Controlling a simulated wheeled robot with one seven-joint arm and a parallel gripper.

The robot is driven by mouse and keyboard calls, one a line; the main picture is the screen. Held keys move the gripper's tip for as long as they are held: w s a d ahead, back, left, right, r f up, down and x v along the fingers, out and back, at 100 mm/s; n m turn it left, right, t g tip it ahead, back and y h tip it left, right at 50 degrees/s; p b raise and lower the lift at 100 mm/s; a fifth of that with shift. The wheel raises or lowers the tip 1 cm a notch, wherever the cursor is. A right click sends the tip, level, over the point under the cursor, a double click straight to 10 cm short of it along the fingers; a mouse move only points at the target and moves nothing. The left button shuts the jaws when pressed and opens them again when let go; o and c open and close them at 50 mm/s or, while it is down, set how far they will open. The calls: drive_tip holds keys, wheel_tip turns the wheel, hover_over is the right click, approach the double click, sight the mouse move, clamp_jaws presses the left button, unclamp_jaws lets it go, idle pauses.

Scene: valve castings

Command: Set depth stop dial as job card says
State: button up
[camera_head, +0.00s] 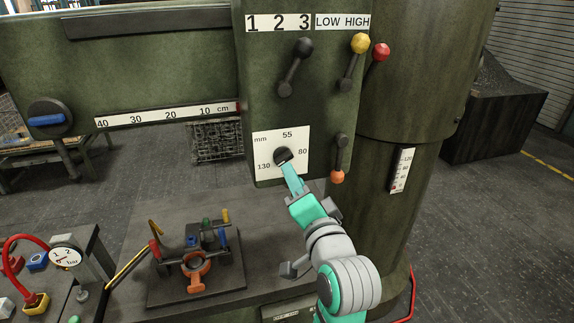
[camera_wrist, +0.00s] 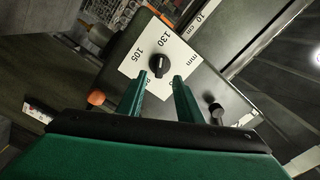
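The depth stop dial is a black knob (camera_head: 283,155) on a white plate (camera_head: 264,143) marked mm, 55, 80 and 130. In the wrist view the knob (camera_wrist: 160,66) sits on its plate (camera_wrist: 134,68), where 105 and 130 are readable. Which mark the knob points to is unclear. My gripper (camera_head: 287,172) is just below and in front of the knob, hiding the plate's lower part. In the wrist view my gripper (camera_wrist: 160,79) has its fingers apart, with the knob ahead between their tips; contact is not visible. No readable job card shows.
Black, yellow and red ball levers (camera_head: 360,44) stand above the dial. An orange-knobbed lever (camera_head: 337,176) hangs close to its right. A clamping fixture (camera_head: 196,262) and a pressure gauge (camera_head: 66,257) are at lower left. A thick column (camera_head: 400,90) rises on the right.

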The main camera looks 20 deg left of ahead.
sight(285, 161)
drive_tip(key=x, duration=0.6)
drive_tip(key=shift+w+a, duration=0.2)
drive_tip(key=shift+w, duration=0.1)
drive_tip(key=shift+c, duration=0.6)
clamp_jaws()
